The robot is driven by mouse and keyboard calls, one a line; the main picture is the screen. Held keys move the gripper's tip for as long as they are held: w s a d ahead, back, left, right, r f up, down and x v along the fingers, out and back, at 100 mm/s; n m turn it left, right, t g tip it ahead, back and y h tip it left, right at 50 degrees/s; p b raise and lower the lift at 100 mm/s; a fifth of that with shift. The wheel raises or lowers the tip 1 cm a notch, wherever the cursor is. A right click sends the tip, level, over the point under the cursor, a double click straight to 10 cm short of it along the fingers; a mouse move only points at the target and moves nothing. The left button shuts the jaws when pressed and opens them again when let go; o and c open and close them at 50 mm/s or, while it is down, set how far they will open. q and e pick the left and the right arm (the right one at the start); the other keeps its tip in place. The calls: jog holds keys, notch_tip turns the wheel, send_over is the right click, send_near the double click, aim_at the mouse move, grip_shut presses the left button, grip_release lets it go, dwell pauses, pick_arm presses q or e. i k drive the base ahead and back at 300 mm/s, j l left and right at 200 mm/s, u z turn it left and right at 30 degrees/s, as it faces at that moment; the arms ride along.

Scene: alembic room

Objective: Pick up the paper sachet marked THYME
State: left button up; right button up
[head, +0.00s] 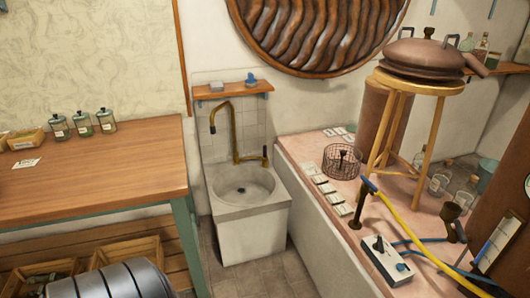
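Several small white paper packets (327,188) lie in a row along the front edge of the pink-topped counter (305,152). A few more pale packets or cards (340,131) lie near the back of that counter. A white card or packet (27,163) lies on the wooden table at the left. The print on all of these is too small to read, so I cannot tell which, if any, is marked THYME. Neither of my grippers is in view.
A wire basket (342,162), a wooden stool (411,118) bearing a copper pot (420,56), glass jars, a yellow hose (405,218) and a switch box (386,259) crowd the counter. A sink (246,192) stands between counter and table (120,170). Some tiled floor (225,272) is clear.

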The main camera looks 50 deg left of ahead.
aim_at(333, 200)
jog(key=u, duration=1.2)
jog(key=i, duration=0.15)
jog(key=j+z, duration=0.05)
